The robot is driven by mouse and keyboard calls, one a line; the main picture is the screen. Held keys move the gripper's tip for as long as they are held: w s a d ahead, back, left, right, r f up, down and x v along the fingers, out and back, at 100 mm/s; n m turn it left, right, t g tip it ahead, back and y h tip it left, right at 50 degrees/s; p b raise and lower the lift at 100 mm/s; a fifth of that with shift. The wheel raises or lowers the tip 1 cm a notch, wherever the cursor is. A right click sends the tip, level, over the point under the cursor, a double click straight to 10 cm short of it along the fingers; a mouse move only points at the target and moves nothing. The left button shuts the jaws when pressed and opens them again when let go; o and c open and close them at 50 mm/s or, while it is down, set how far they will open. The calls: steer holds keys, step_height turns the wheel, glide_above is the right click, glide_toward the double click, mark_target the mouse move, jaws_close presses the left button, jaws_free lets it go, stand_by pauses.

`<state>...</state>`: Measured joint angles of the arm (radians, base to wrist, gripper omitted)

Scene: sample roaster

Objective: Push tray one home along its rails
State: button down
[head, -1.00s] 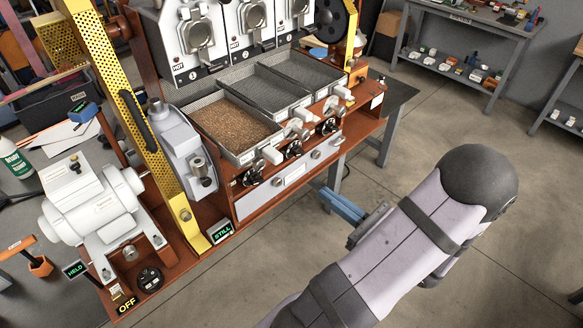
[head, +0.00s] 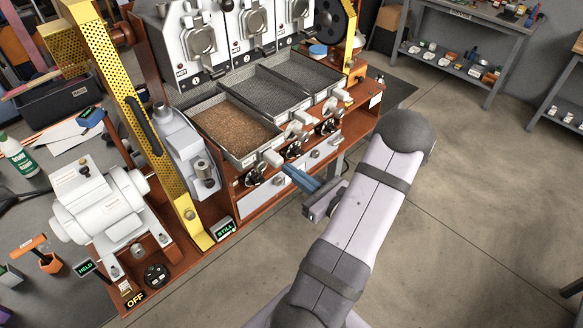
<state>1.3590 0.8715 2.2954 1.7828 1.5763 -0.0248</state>
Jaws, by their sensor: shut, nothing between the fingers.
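Tray one (head: 233,152) is the leftmost of three mesh-floored trays below the roaster fronts. It is filled with brown beans (head: 230,122) and has a pale handle (head: 272,158) on its front. It stands out a little further toward the front than its neighbours. My gripper (head: 288,170) has blue fingers, shut and empty. Its tips are right by the front of tray one's handle; I cannot tell whether they touch it.
Two empty trays (head: 308,72) sit to the right. Knobs (head: 292,149) and valves line the front below the trays, above a grey drawer (head: 262,190). A yellow perforated belt guard (head: 135,120) rises at left. Open floor lies to the right.

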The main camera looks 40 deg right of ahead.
mark_target(273, 157)
steer(key=shift+w, duration=0.3)
steer(key=w+b, duration=0.1)
steer(key=w, duration=0.6)
steer(key=shift+w, duration=0.2)
steer(key=shift+s, duration=0.1)
steer(key=s+b, duration=0.4)
steer(key=s, duration=1)
